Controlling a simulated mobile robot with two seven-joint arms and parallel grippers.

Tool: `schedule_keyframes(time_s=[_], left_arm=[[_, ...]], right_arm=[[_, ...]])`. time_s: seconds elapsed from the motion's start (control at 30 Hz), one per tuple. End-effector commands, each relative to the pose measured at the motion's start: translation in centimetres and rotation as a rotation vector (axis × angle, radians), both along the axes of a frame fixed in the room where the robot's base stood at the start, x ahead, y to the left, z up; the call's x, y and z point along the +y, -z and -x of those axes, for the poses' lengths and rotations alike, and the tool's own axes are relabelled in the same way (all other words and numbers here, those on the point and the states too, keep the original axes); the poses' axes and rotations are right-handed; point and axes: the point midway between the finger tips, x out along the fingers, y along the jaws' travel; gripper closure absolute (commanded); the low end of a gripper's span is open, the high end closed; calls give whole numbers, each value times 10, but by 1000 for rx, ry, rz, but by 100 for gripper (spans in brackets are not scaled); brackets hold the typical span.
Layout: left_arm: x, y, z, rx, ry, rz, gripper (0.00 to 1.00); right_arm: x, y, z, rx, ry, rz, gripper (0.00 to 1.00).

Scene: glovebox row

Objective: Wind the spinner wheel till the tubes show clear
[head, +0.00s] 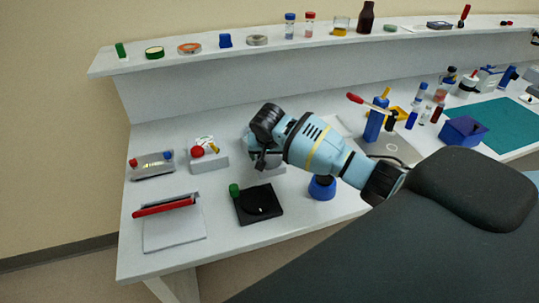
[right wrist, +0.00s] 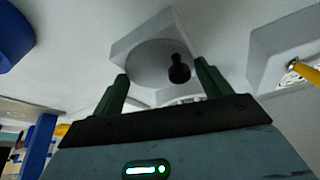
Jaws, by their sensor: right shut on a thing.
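The spinner wheel (right wrist: 150,62) is a pale grey disc on a square light grey base, with a black upright knob (right wrist: 179,68) near its edge. In the head view its base (head: 276,169) is mostly hidden behind my right gripper (head: 262,159). In the right wrist view the green fingers of that gripper (right wrist: 162,82) stand apart on either side of the wheel, shut on it. The knob lies between the fingertips, closer to the right one. The exact contact is hard to see. I cannot make out tubes in the wheel. My left gripper is not in view.
A black square device (head: 262,206) with a green knob stands in front. A light block with a red knob (head: 197,152) stands to the left, beside a grey tray (head: 153,171). A blue round thing (head: 321,188) sits under my right forearm. Several bottles stand on the shelf.

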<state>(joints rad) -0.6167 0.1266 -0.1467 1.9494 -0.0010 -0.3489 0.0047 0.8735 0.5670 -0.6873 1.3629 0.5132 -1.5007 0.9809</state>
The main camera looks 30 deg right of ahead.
Motion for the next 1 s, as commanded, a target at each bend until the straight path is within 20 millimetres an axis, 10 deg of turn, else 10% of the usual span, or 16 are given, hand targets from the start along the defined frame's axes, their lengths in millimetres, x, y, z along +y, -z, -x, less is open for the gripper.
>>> schedule_keyframes(time_s=[1.0], left_arm=[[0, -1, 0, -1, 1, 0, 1]], right_arm=[[3, 0, -4, 1, 530, 1, 46]])
